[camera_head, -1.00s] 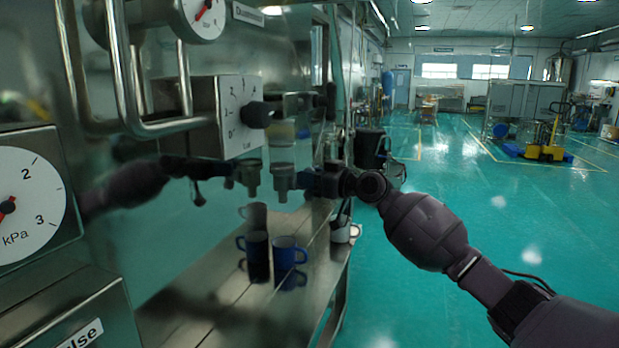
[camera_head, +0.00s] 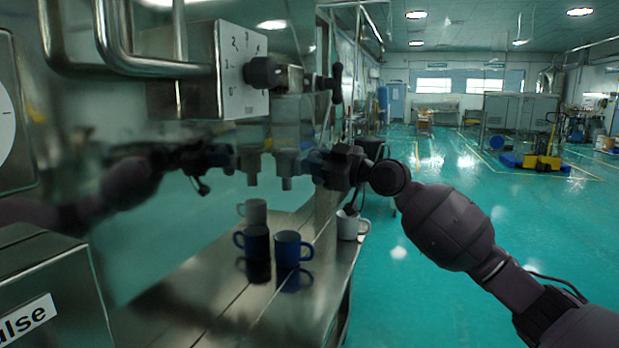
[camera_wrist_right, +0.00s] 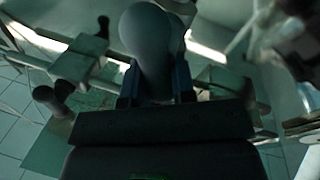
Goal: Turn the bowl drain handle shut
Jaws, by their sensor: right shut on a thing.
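My right gripper (camera_head: 318,163) is beside the grey drain spout (camera_head: 287,166) under the steel machine. In the right wrist view its two blue-tinted fingers (camera_wrist_right: 157,84) are shut on a smooth, rounded grey handle (camera_wrist_right: 150,38), which looks like the bowl drain handle. In the head view the gripper hides that handle, so I cannot tell its angle. A black lever (camera_head: 337,83) and a black dial knob (camera_head: 264,72) sit higher on the machine, apart from the gripper. My left gripper is not in view.
A blue mug (camera_head: 290,247) and a white mug (camera_head: 348,225) stand on the steel shelf (camera_head: 225,277) below the spout. The polished panel mirrors the mugs and my arm. Open green floor (camera_head: 530,235) lies to the right; a yellow pallet truck (camera_head: 545,161) stands far back.

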